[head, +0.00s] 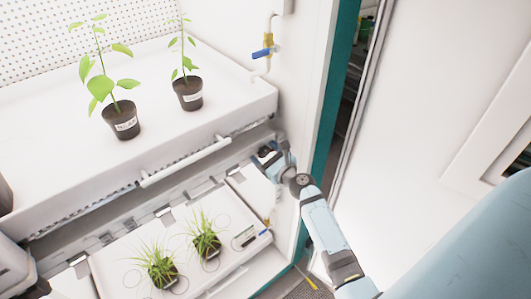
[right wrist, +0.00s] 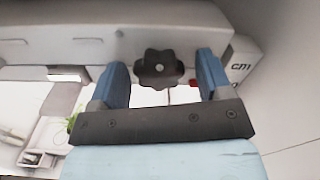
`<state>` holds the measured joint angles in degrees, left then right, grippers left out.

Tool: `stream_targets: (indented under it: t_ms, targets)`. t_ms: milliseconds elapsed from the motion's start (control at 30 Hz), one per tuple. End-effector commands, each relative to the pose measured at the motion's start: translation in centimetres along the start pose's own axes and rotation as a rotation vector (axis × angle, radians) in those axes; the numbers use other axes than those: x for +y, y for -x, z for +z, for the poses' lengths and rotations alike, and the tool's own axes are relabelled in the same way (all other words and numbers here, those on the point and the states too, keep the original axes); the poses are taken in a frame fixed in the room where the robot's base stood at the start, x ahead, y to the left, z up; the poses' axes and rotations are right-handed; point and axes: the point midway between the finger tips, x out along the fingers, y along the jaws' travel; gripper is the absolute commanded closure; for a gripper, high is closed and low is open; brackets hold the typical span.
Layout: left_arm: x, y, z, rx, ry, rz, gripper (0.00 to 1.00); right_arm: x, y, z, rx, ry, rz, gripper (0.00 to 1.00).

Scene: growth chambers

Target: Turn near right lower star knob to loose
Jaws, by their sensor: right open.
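A black star knob (right wrist: 160,69) shows in the right wrist view, on the grey end of a shelf support. My right gripper (right wrist: 162,75) is open, with its two blue fingers on the left and right of the knob. A gap shows between each finger and the knob; I cannot tell whether the fingers reach fully around it in depth. In the head view my right gripper (head: 267,152) is at the right end of the upper shelf's underside, small and partly hidden by its own wrist. My left gripper is not in view.
The upper white tray (head: 235,98) holds two potted seedlings, one a labelled pot (head: 121,122). The lower tray (head: 110,262) holds grassy plants (head: 157,264). A blue-handled valve (head: 262,53) is on the wall above my right arm. A teal door edge (head: 330,110) stands close to the right.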

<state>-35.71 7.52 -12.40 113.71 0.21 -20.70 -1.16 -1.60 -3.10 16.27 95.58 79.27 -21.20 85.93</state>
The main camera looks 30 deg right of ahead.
Motion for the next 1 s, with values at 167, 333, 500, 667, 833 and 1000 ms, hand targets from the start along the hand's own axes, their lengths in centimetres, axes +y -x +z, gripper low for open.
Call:
stream_targets:
  t_ms: [167,333,500,667,833,1000]
  targets:
    - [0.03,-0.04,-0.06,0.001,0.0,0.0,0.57,0.0,-0.08,-0.01,0.0,0.0,0.0,0.28]
    - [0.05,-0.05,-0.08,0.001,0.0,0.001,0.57,0.0,-0.06,-0.01,0.0,0.0,0.0,0.49]
    - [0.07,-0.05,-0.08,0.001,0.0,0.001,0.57,0.01,-0.05,-0.01,0.0,0.0,0.0,0.78]
    - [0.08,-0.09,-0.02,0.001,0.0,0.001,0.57,0.01,-0.04,-0.04,0.0,0.008,0.001,0.78]
    - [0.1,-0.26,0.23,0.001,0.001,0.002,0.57,0.0,-0.03,-0.12,0.0,0.05,0.001,0.77]
    - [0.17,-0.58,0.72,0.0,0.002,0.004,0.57,-0.02,-0.04,-0.17,-0.001,0.149,0.002,0.77]
